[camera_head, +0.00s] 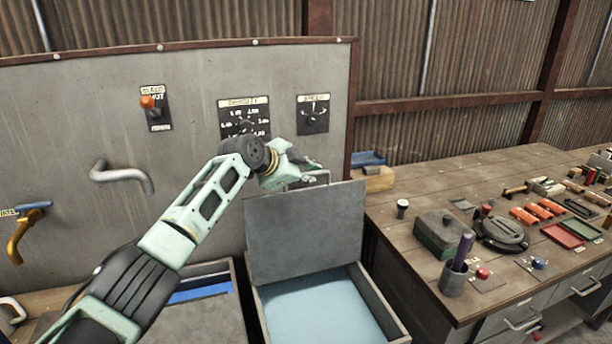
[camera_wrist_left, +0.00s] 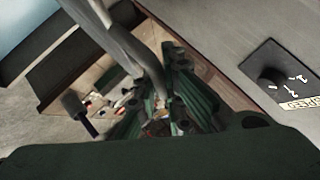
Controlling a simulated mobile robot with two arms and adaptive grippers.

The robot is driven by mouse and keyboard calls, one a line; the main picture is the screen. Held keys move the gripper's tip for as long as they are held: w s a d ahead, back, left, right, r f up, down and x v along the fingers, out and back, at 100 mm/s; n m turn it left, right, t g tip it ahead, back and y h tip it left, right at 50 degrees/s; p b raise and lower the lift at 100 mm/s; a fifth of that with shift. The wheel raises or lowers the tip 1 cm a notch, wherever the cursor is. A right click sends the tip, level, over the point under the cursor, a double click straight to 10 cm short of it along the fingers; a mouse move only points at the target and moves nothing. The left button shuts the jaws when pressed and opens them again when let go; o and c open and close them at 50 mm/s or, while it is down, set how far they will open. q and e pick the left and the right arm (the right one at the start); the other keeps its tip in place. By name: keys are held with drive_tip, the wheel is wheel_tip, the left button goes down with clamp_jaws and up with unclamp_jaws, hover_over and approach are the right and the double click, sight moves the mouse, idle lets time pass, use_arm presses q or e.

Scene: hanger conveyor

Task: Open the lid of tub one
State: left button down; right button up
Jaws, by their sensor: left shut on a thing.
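A tub (camera_head: 378,300) holding pale blue liquid stands below the grey panel. No number is legible on it. Its grey lid (camera_head: 305,230) is raised and stands nearly upright at the tub's back. My left gripper (camera_head: 308,178) is at the lid's top edge, shut on the metal lid handle (camera_head: 322,174). In the left wrist view the handle (camera_wrist_left: 128,42) runs down as a curved bar between the fingers of my left gripper (camera_wrist_left: 165,100). The fingers hide part of the handle. My right gripper is not in view.
A second tub (camera_head: 238,285) stands to the left, partly behind my arm. The panel (camera_head: 75,120) behind carries a knob switch (camera_head: 148,102), dials and a bent pipe (camera_head: 125,177). The wooden workbench (camera_head: 395,225) on the right is crowded with tools and containers.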

use_arm(q)
drive_tip(key=shift+f, duration=0.1)
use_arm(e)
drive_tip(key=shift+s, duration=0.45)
use_arm(q)
drive_tip(key=c, duration=2.2)
unclamp_jaws()
drive_tip(key=o, duration=0.4)
drive_tip(key=shift+c, duration=0.2)
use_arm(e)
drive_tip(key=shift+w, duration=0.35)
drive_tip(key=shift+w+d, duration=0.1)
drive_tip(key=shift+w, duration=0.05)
use_arm(q)
drive_tip(key=shift+s+a, duration=0.1)
drive_tip(key=v, duration=1.2)
